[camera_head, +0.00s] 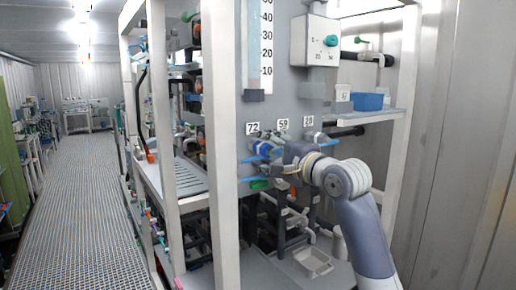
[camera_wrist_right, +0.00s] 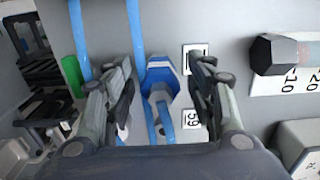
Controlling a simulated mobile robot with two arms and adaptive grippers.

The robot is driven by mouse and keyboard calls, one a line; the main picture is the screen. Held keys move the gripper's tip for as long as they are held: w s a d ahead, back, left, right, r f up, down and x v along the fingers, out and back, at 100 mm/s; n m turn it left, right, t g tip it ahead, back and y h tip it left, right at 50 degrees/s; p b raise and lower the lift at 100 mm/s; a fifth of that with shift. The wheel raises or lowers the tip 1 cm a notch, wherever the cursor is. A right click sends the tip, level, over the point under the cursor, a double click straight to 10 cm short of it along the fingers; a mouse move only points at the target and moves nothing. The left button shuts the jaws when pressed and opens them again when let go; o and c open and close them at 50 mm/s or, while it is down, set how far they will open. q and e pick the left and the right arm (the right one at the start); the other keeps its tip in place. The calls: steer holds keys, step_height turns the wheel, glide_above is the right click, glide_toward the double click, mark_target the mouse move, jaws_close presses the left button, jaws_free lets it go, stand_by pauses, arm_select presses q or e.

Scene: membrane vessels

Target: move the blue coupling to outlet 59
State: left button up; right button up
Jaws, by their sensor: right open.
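The blue coupling (camera_head: 262,148) sits on the grey panel below the label 72 (camera_head: 252,128). In the right wrist view the coupling (camera_wrist_right: 160,77) is a blue hexagonal piece with a pale band, with thin blue hose beside it. My right gripper (camera_head: 282,153) is in front of the panel; in its wrist view its open fingers (camera_wrist_right: 160,84) are on either side of the coupling, with gaps visible. Outlet 59 itself is hidden by my gripper. My left gripper is out of view.
A label 20 (camera_head: 308,122) is farther right. Blue hoses (camera_wrist_right: 80,40) and a green piece (camera_wrist_right: 72,76) are close to my fingers. A scale (camera_head: 266,45) hangs above. A blue bin (camera_head: 367,101) stands on the right shelf; a white tray (camera_head: 313,262) is below.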

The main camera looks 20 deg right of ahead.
steer(key=shift+p, duration=0.3)
steer(key=shift+c, duration=0.6)
jaws_close()
steer(key=shift+s+f, duration=0.1)
steer(key=shift+s, duration=0.15)
steer(key=shift+r+v, duration=0.2)
steer(key=shift+v, duration=1)
steer(key=shift+d+f, duration=0.1)
